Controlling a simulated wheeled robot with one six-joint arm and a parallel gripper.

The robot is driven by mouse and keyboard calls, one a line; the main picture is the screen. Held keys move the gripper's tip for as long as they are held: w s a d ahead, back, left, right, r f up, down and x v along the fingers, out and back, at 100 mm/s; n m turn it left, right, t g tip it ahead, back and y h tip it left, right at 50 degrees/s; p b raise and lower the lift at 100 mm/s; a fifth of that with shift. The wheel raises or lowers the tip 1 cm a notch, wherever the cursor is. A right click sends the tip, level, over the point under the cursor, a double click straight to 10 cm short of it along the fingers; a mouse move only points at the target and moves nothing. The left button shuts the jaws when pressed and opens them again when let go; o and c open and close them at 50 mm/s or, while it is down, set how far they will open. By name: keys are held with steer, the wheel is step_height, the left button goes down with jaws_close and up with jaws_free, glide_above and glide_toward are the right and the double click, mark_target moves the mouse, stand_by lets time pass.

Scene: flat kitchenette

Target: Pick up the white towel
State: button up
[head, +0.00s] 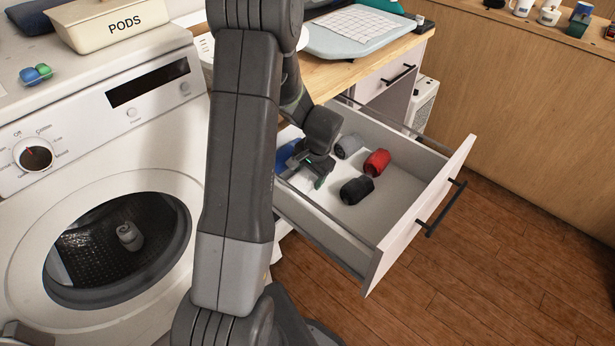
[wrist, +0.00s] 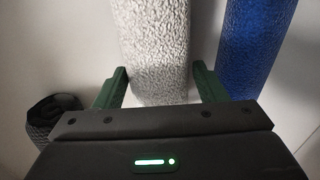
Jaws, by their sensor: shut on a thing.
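The white towel (wrist: 150,40) is a rolled, textured cylinder in the wrist view. It lies between the two green fingers of my gripper (wrist: 160,80), which is shut on its near end. In the head view my gripper (head: 308,170) is down inside the open drawer (head: 335,222), at its left side. I cannot make out the white towel in the head view; my arm and gripper cover that area.
A blue roll (wrist: 258,45) lies close on the right of the white towel. A grey roll (head: 348,146), a red roll (head: 377,162) and a black roll (head: 356,190) lie in the drawer. The washing machine (head: 100,130) stands left; wooden floor (head: 470,270) is clear at right.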

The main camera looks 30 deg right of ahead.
steer(key=shift+s+d+r, duration=0.1)
steer(key=shift+d+r, duration=0.1)
steer(key=shift+r, duration=0.25)
steer(key=w+a+r+v, duration=0.1)
steer(key=w+v, duration=0.1)
steer(key=v, duration=0.9)
steer(key=s+d, duration=0.5)
steer(key=d, duration=0.3)
steer(key=s+d+f, duration=0.1)
steer(key=s+d, duration=0.4)
steer(key=d, duration=0.3)
steer(key=shift+s, duration=0.35)
